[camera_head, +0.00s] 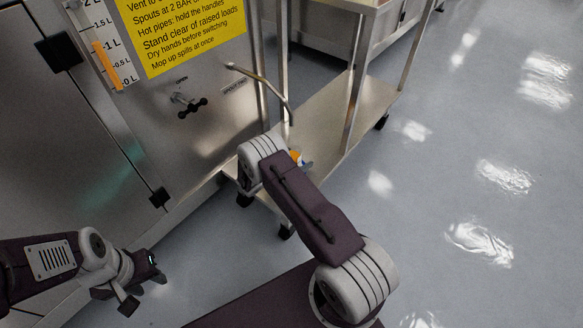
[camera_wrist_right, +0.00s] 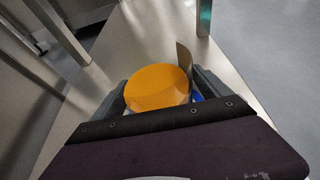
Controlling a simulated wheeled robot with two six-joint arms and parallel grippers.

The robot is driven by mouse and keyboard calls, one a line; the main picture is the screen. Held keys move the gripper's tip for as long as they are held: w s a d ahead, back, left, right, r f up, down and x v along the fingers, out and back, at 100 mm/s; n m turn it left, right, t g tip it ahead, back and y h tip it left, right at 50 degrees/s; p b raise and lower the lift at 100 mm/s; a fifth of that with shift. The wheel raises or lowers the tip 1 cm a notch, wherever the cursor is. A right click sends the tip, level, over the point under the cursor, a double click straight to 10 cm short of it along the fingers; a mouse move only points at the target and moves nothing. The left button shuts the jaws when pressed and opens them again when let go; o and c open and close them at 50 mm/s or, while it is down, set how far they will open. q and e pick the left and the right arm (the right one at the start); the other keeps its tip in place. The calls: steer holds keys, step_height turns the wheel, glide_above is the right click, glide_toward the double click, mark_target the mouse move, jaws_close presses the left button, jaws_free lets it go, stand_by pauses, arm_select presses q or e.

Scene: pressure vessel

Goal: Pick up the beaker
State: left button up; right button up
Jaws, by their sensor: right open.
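The beaker (camera_wrist_right: 158,88) holds orange contents and sits on the cart's lower shelf (camera_wrist_right: 140,45). In the right wrist view it lies between the two fingers of my right gripper (camera_wrist_right: 162,84), which is open around it. I cannot tell whether either finger touches it. In the head view only a small orange patch of the beaker (camera_head: 296,156) shows past my right arm, which hides most of it and the gripper. My left gripper (camera_head: 143,288) is open and empty at the lower left, over the floor.
The steel cart's legs (camera_head: 354,85) rise beside the shelf. The pressure vessel (camera_head: 190,75) stands to the left with a spout pipe (camera_head: 262,82), a black valve handle (camera_head: 191,107) and a yellow sign (camera_head: 190,30). The floor to the right is clear.

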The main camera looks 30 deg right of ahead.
steer(key=shift+r, duration=0.1)
steer(key=c, duration=1.5)
